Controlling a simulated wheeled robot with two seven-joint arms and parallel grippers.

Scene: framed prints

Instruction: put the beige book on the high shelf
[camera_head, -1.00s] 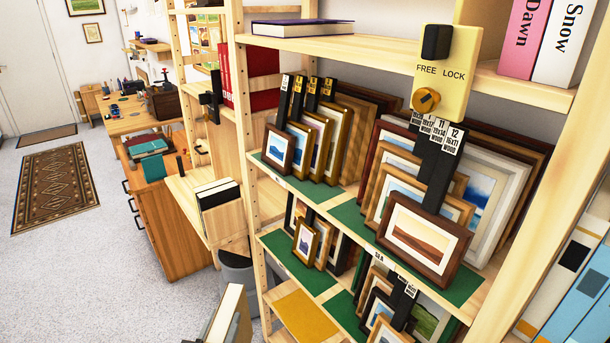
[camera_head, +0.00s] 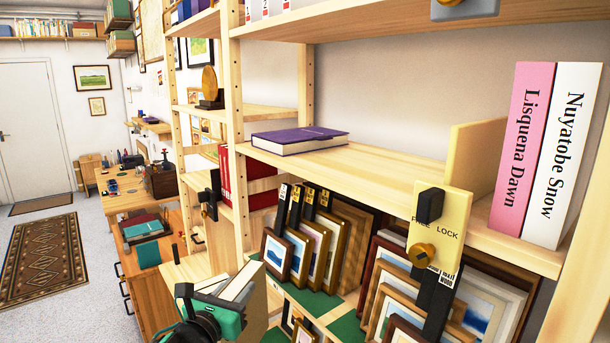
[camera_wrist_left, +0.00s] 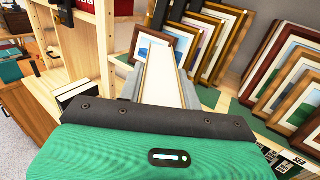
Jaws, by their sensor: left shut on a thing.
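The beige book (camera_head: 256,292) is at the bottom of the head view, in front of the rack. My left gripper (camera_head: 238,290), with its teal body, is shut on it. In the left wrist view the book (camera_wrist_left: 161,75) stands out between the fingers, its pale page edge toward the camera. A wooden shelf (camera_head: 375,168) above and to the right carries a purple book (camera_head: 298,140) lying flat. A higher shelf (camera_head: 330,20) crosses the top of the view. The held book is below both shelves.
Framed prints (camera_head: 310,245) stand in the bay below the purple book. A FREE/LOCK panel (camera_head: 440,228) sits at the shelf's front edge. Pink (camera_head: 522,150) and white (camera_head: 562,155) books stand at the right. The shelf is bare between the purple book and a wooden divider (camera_head: 478,150).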

